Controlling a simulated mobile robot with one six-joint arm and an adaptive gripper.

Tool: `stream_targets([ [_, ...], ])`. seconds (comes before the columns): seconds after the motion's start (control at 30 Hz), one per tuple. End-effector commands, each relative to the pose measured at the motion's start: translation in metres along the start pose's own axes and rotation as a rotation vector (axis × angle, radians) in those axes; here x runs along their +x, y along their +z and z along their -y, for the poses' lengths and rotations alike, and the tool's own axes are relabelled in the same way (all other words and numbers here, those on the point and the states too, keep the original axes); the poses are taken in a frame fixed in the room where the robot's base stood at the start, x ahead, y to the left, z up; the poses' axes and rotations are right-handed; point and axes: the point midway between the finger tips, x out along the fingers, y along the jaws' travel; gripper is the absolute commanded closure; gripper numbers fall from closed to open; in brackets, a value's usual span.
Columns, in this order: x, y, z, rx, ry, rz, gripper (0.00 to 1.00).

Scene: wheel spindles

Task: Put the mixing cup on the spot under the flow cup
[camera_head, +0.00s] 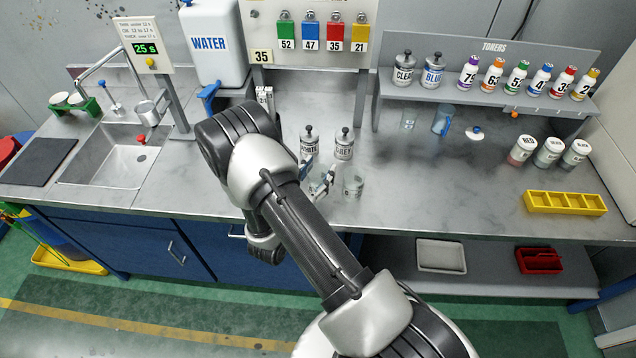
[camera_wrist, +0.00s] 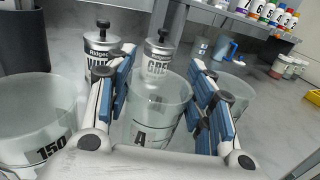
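My gripper (camera_wrist: 162,75) has its two blue-padded fingers on either side of a clear cup marked "A" (camera_wrist: 158,105) in the wrist view. The cup is upright and fills most of the gap. Whether the pads press on it cannot be told. In the head view my gripper (camera_head: 318,178) is low over the counter, and my arm hides much of this area. Another clear cup (camera_head: 353,188) stands just right of it. A larger clear cup marked "150" (camera_wrist: 35,115) is at left in the wrist view. The small metal flow cup (camera_head: 147,113) hangs from the timer stand over the sink.
White (camera_head: 310,148) and grey (camera_head: 344,150) paint cans stand close beyond my gripper. The sink (camera_head: 115,165) is at left, past the timer stand (camera_head: 160,75). Toner bottles line a shelf (camera_head: 500,97) at right. The counter right of the cups is mostly clear.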

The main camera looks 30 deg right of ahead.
Motion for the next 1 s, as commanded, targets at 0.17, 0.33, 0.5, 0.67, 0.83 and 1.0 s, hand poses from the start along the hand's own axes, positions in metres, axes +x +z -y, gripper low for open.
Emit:
stream_targets([
  [0.17,0.0,0.0,0.0,0.0,0.0,0.0,0.67],
  [0.33,0.0,0.0,0.0,-0.001,0.0,0.0,0.75],
  [0.5,0.0,0.001,0.0,0.0,0.0,0.0,0.75],
  [0.67,0.0,0.012,0.0,0.0,0.0,0.0,0.75],
  [0.83,0.0,0.041,0.0,0.002,0.0,0.001,0.75],
  [1.0,0.0,0.089,0.0,0.004,0.0,0.002,0.75],
])
